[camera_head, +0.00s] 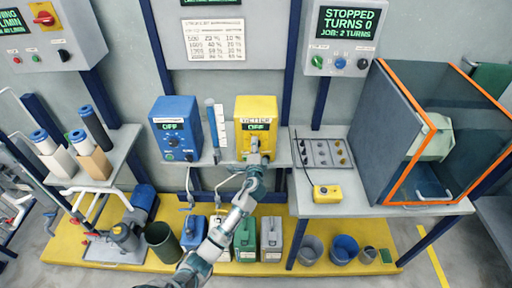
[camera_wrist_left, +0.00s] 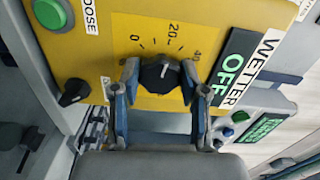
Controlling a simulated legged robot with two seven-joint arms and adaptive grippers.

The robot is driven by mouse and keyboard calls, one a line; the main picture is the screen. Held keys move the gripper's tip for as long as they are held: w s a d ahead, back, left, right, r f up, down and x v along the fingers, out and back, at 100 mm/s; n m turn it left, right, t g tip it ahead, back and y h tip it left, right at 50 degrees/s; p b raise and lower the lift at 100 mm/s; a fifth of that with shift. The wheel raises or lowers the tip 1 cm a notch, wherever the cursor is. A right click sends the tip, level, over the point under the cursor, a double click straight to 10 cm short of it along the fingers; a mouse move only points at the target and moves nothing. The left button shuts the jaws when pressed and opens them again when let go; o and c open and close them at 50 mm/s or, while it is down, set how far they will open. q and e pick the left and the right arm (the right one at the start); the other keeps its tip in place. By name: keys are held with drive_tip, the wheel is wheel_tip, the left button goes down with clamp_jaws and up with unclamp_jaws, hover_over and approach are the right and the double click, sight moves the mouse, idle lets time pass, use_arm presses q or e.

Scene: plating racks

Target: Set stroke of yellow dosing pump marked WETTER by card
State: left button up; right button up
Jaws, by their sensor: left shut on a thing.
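The yellow dosing pump (camera_head: 257,112) labelled WETTER stands on the middle shelf, with its display reading OFF. In the left wrist view, its yellow face (camera_wrist_left: 200,25) carries a scale marked 0, 20 and 40 around a black knob (camera_wrist_left: 156,76). The knob's white pointer mark points up, roughly toward 20. My left gripper (camera_head: 256,157) is at the pump's front. In the wrist view its fingers (camera_wrist_left: 160,80) are shut on the knob, one on each side. The card (camera_head: 213,40) on the wall above has rows of numbers and percentages, too small to read surely. My right gripper is not in view.
A blue pump (camera_head: 176,128), also OFF, stands left, with a clear measuring cylinder (camera_head: 214,130) between. A green button (camera_wrist_left: 50,14) and second black knob (camera_wrist_left: 74,92) sit beside the scale. A yellow button box (camera_head: 327,193) and orange-edged enclosure (camera_head: 440,140) are at right.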

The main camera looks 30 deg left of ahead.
use_arm(q)
drive_tip(key=shift+a, duration=0.1)
drive_tip(key=o, duration=1)
drive_tip(key=shift+o, duration=0.7)
drive_tip(key=shift+a+f, duration=0.1)
drive_tip(key=shift+f, duration=0.05)
drive_tip(key=v, duration=1.2)
drive_tip(key=shift+w+f, duration=0.1)
drive_tip(key=shift+w, duration=0.05)
